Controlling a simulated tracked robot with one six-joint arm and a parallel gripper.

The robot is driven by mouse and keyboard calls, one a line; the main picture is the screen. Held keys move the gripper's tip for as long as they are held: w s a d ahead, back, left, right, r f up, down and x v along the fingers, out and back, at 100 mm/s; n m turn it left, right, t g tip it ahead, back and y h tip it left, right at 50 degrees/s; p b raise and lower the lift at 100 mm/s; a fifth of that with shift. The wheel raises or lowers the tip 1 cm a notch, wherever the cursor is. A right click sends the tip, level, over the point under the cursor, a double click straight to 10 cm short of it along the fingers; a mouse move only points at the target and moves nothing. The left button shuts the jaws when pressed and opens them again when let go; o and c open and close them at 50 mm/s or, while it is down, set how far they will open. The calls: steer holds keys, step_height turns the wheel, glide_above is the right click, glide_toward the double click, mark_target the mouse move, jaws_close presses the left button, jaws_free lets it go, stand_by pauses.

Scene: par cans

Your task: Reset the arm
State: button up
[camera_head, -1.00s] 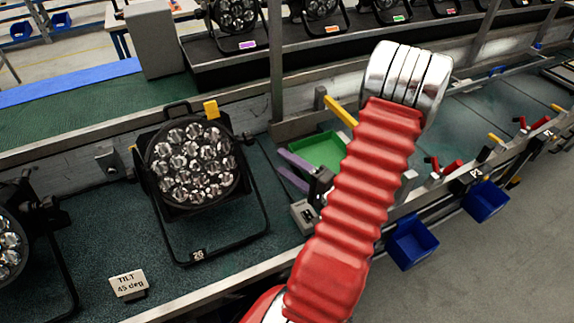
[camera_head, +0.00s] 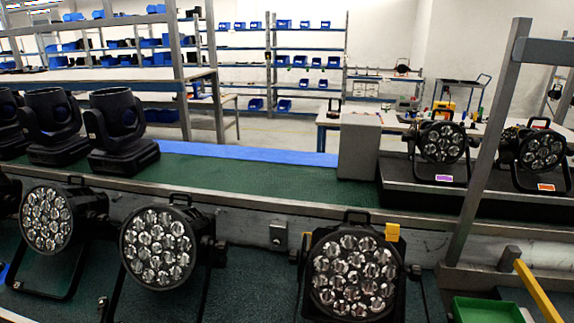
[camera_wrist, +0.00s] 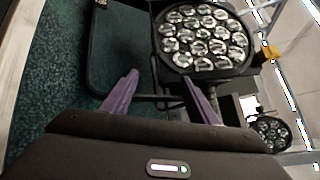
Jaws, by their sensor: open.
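My gripper (camera_wrist: 160,77) shows in the wrist view with its two purple fingers spread apart and nothing between them. A black par can (camera_wrist: 205,38) with a face of several clear lenses lies beyond the fingertips, at the top of the wrist view. Its black stand frame (camera_wrist: 88,60) reaches to the left over the green surface. I cannot tell how far the fingers are from it. In the head view a par can (camera_head: 352,274) with a yellow tag (camera_head: 393,232) stands at the bottom. My arm and gripper are not in the head view.
Two more par cans (camera_head: 157,247) (camera_head: 47,219) stand to the left. Black moving heads (camera_head: 120,130) stand behind on the green belt (camera_head: 250,178). A grey box (camera_head: 358,147), a metal post (camera_head: 487,140) and a green tray (camera_head: 487,310) are to the right. Shelves line the back.

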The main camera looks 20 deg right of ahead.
steer(key=s+a+r+n+g+y, duration=0.1)
steer(key=s+a+n+g+y, duration=0.2)
steer(key=a+n+g, duration=0.55)
steer(key=w+a+r+n+h, duration=0.3)
steer(key=a+r+n+h, duration=0.4)
steer(key=a+r+n, duration=0.5)
steer(key=a+r, duration=0.5)
steer(key=r, duration=0.2)
steer(key=shift+a+r+g+h, duration=0.2)
steer(key=shift+a+g+h, duration=0.1)
steer(key=shift+g+h, duration=0.1)
steer(key=shift+c, duration=0.5)
